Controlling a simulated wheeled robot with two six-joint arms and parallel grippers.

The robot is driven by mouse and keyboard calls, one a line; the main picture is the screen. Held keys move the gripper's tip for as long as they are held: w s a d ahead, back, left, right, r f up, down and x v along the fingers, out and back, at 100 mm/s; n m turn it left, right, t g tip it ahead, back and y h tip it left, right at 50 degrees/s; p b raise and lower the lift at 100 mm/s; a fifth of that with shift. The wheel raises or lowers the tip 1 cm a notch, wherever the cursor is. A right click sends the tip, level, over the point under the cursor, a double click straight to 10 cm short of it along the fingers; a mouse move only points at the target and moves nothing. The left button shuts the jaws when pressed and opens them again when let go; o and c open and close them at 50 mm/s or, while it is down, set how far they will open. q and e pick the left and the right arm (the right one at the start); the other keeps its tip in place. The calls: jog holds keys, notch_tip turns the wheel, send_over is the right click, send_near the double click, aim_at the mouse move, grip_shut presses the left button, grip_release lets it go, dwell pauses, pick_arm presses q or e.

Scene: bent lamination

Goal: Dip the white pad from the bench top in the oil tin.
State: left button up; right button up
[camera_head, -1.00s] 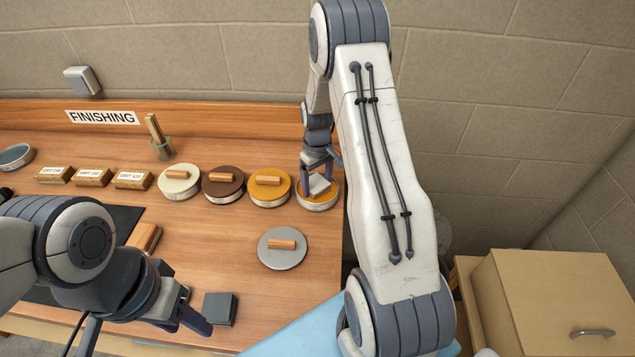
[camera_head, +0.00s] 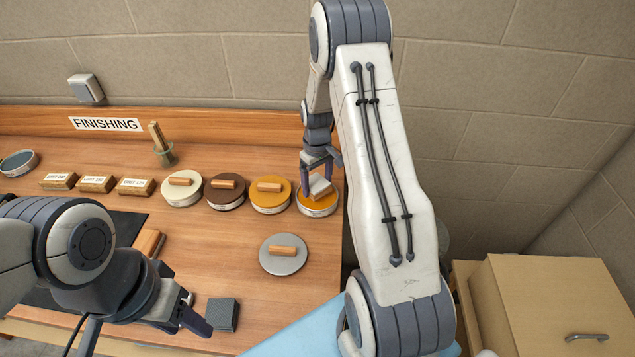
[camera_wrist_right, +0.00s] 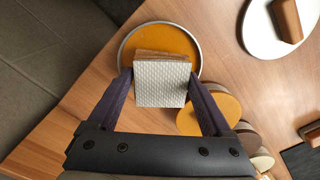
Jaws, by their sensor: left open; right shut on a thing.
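The white pad (camera_head: 319,185), with a wooden block behind its textured white face, is held in my right gripper (camera_head: 317,176). In the right wrist view the pad (camera_wrist_right: 162,85) sits between the two fingers (camera_wrist_right: 160,88). The open oil tin (camera_head: 316,209), with an amber surface, is at the right end of the row of tins. The pad is tilted over its mouth, and in the right wrist view it covers part of the tin (camera_wrist_right: 133,45). I cannot tell whether it touches the oil. My left gripper (camera_head: 194,313) is open and empty near the bench front.
Three lidded tins, cream (camera_head: 181,192), brown (camera_head: 225,196) and amber (camera_head: 270,199), stand left of the oil tin. A grey lid (camera_head: 283,265) with a wooden handle lies in front. A dark block (camera_head: 222,316) is beside my left gripper. Several grit blocks (camera_head: 96,185) stand further left.

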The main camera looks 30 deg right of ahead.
jog(key=shift+r, duration=0.1)
dwell(0.5)
notch_tip(320, 180, up, 5)
jog(key=p, duration=0.4)
